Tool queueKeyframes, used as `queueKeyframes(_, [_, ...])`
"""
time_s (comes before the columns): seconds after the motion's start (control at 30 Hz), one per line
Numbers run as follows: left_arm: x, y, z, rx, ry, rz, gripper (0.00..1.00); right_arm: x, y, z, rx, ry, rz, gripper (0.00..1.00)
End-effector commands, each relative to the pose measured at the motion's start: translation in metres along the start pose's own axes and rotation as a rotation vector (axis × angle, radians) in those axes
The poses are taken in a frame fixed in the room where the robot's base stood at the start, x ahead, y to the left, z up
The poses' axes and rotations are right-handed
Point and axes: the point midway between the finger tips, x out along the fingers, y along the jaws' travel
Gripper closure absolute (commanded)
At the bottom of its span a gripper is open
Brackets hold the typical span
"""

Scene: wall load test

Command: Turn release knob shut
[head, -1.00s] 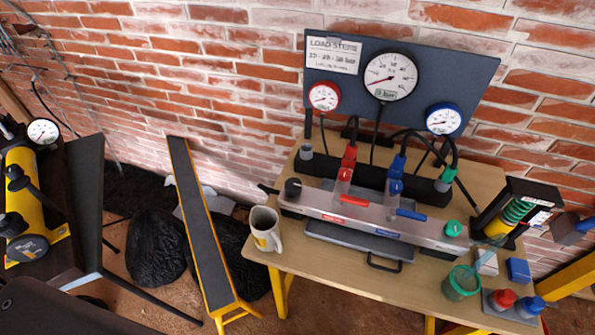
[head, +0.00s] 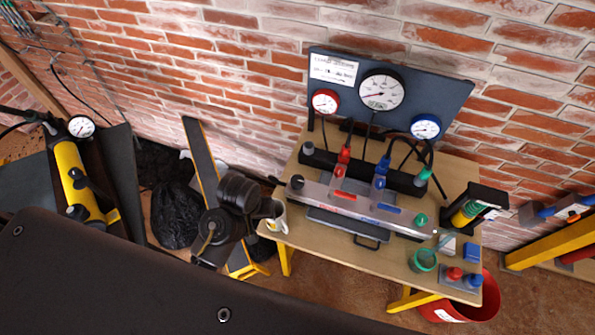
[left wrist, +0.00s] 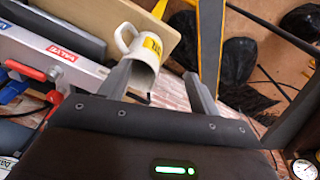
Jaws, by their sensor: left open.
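A grey valve bar (head: 350,205) lies on the wooden bench, with red and blue levers. A black knob (head: 297,182) sits at its left end and a green knob (head: 421,220) at its right end. No readable label shows which is the release knob. A yellow hand pump (head: 78,178) with dark fittings stands at the left. My left gripper (left wrist: 158,74) is open and empty in the left wrist view. The white mug (left wrist: 143,52) shows beyond its fingers. In the head view my left wrist hides the fingers, left of the mug (head: 279,218). My right gripper is not in view.
A gauge panel (head: 440,95) stands at the bench's back. A green cup (head: 424,260) and a tray with red and blue caps (head: 447,281) are at the right front. A red bucket (head: 485,300) is on the floor. A narrow yellow-legged beam (head: 200,150) stands left of the bench.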

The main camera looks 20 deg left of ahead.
Motion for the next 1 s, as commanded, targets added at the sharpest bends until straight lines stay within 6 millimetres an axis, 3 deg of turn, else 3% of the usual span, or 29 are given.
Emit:
queueKeyframes(0.27, [0.003,0.041,-0.062,-0.182,-0.062,-0.020,0.37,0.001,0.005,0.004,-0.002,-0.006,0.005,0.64])
queueKeyframes(0.6, [-0.027,0.098,-0.142,-0.425,-0.129,-0.092,0.37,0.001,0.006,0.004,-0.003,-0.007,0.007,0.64])
queueKeyframes(0.8, [-0.037,0.108,-0.157,-0.481,-0.141,-0.116,0.37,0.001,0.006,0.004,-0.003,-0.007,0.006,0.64])
queueKeyframes(1.0, [-0.030,0.108,-0.156,-0.483,-0.142,-0.117,0.37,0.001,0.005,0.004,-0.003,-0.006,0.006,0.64])
